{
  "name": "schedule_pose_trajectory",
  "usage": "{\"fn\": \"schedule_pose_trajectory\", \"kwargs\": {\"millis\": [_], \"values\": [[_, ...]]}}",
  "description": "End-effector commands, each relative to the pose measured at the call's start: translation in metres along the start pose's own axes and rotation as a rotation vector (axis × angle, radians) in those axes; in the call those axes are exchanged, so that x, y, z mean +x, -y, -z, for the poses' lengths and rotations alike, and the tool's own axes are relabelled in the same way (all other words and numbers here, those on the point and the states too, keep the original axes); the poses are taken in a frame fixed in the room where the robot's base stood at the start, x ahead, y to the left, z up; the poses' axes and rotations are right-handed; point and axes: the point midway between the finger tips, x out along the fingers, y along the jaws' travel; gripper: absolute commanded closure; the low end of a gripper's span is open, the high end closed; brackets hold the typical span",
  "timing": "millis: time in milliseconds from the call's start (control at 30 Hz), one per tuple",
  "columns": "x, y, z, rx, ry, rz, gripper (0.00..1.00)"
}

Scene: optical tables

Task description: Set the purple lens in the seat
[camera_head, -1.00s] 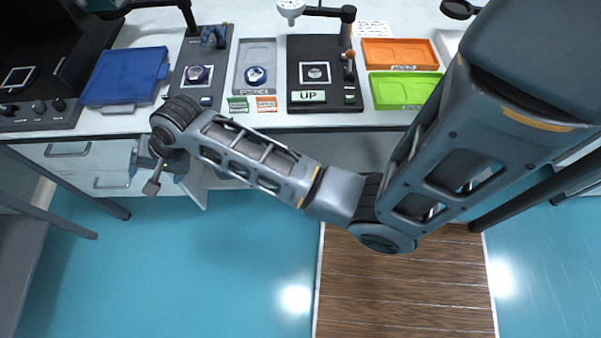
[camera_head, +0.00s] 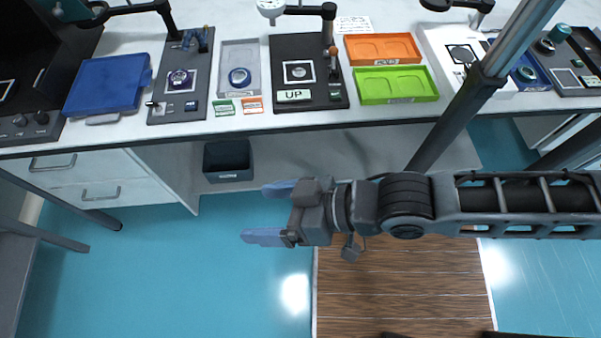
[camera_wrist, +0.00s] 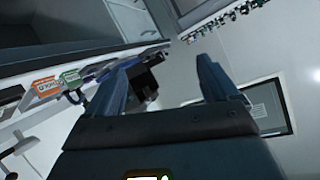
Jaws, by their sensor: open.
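In the head view a purple lens (camera_head: 179,78) sits on a dark grey plate (camera_head: 165,112) at the left of the table. A dark board (camera_head: 283,52) with an "UP" label carries a white-framed square with a round, light centre (camera_head: 298,72). I cannot tell for sure which fixture is the seat. My gripper (camera_head: 266,212) is open and empty, in front of and below the table edge, over the floor. In the wrist view my gripper (camera_wrist: 165,75) shows two spread blue fingers with nothing held between them.
A grey tray (camera_head: 238,48) with a blue-rimmed round part stands between plate and board. A blue case (camera_head: 108,82) lies left. Orange (camera_head: 382,36) and green (camera_head: 395,98) trays lie right. A dark bin (camera_head: 228,160) is under the table. The table edge lies between gripper and tabletop.

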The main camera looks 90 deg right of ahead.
Motion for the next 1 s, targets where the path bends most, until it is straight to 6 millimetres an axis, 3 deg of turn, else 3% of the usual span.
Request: {"fn": "schedule_pose_trajectory", "kwargs": {"millis": [33, 100, 333, 1000], "values": [[-0.02, -0.001, 0.007, -0.064, -0.016, 0.014, 0.13], [-0.041, 0.0, 0.021, -0.152, -0.05, 0.034, 0.13], [-0.083, 0.003, 0.055, -0.343, -0.131, 0.082, 0.13], [-0.09, 0.004, 0.062, -0.375, -0.148, 0.091, 0.13]]}}
